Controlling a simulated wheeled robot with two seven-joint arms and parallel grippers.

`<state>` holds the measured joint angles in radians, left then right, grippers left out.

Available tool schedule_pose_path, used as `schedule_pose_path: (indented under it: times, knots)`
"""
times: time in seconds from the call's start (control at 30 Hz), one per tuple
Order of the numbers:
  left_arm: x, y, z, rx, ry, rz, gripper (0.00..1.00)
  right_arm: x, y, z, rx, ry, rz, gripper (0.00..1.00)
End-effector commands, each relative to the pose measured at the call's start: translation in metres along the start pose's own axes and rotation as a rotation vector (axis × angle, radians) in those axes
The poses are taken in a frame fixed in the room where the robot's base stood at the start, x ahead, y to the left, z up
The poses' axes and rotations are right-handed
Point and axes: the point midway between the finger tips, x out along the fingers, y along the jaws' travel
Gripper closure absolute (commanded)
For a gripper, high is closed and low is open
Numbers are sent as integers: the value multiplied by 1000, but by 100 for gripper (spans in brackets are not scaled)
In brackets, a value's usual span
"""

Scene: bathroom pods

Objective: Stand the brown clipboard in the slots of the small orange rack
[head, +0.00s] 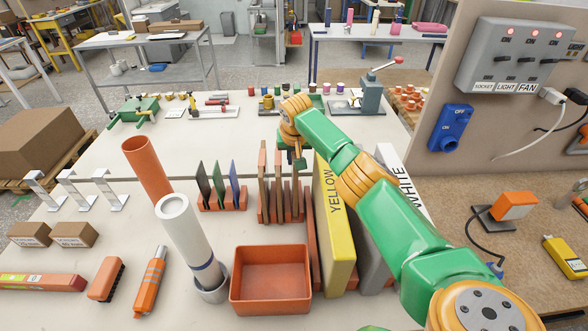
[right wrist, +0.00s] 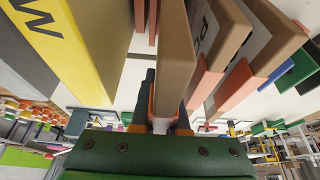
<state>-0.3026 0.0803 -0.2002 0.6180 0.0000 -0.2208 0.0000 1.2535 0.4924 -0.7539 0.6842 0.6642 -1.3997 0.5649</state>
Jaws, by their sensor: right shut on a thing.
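My right gripper (head: 298,160) reaches in from the right and is shut on the top edge of a brown clipboard (head: 295,188). The right wrist view shows the brown clipboard (right wrist: 172,60) upright between the fingers (right wrist: 163,118). The small orange rack (head: 272,216) stands below, with other brown boards (head: 263,175) upright in it to the left of the held one. The held clipboard is at the rack's right side; I cannot tell whether its lower edge is seated in the slots. My left gripper is not in view.
Another orange rack (head: 236,206) holds dark, green and blue boards on the left. An empty orange bin (head: 270,304) sits in front.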

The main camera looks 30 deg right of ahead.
Motion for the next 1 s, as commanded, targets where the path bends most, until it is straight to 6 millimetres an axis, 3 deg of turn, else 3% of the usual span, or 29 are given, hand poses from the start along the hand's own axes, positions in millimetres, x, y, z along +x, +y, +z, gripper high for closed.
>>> schedule_pose_path:
  times: [0.17, 0.73, 0.77, 0.83, 1.0]
  knots:
    - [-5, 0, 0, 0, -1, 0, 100, 27, 0, 12, 0, -2, 1, 100]
    - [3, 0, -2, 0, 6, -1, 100, 38, 0, 16, -1, 0, 0, 100]
    - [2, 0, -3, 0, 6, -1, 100, 37, 0, 16, -1, 0, 0, 80]
    - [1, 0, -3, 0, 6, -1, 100, 37, 0, 16, -1, 0, 0, 61]
    - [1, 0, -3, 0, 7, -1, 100, 37, 0, 16, 0, 0, 0, 58]
